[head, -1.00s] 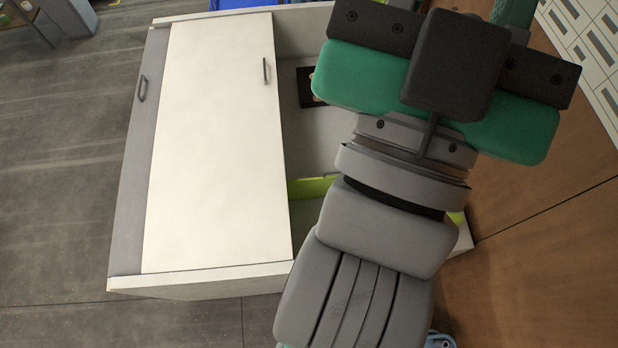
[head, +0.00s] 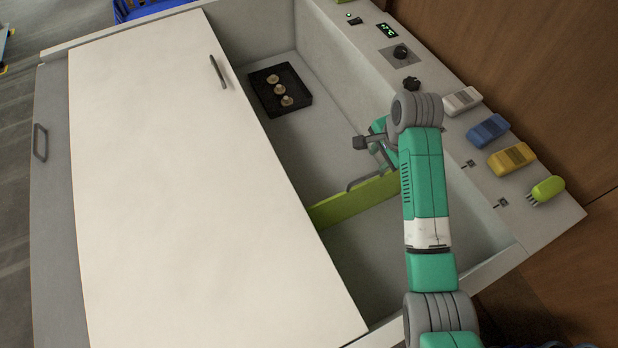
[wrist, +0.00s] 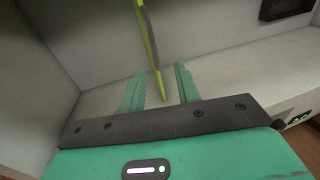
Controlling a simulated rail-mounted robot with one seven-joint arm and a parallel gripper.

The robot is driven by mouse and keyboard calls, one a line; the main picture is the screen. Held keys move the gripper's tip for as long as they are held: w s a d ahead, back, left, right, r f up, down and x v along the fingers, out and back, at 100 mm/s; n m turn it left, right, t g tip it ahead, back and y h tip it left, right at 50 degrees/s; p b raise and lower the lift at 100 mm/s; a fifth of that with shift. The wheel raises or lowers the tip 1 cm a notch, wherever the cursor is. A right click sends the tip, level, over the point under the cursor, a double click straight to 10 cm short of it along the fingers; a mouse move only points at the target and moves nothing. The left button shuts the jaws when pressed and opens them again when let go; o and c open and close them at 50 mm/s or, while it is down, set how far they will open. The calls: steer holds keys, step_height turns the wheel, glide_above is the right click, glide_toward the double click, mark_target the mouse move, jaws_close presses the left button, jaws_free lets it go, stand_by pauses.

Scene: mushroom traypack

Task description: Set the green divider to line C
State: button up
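The lime-green divider (head: 345,203) stands upright across the white open bin, with a grey bar handle (head: 365,184) beside its top edge. Its left end meets the white lid and its right part is hidden behind my arm. In the wrist view the divider (wrist: 153,50) shows nearly edge-on between the two green fingers of my gripper (wrist: 160,68). The fingers are apart, with a visible gap on each side of the divider. In the head view my gripper is partly hidden by my own arm. Line C cannot be made out; the small ledge marks (head: 502,203) are unreadable.
A black tray (head: 281,90) with several mushrooms lies in the bin's far part. The right ledge (head: 550,220) carries a knob (head: 401,52), a display (head: 387,30), and white, blue (head: 487,130), yellow (head: 512,158) and green items. A white lid (head: 190,190) covers the left side.

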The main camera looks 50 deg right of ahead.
mark_target(371, 175)
steer(key=b+x, duration=0.1)
steer(key=x, duration=0.1)
steer(key=s+b+x, duration=0.1)
steer(key=x, duration=0.4)
steer(key=shift+s+f+b, duration=0.1)
steer(key=shift+f+b, duration=0.3)
steer(key=shift+f, duration=0.55)
steer(key=shift+w, duration=0.2)
steer(key=shift+c, duration=0.4)
jaws_close()
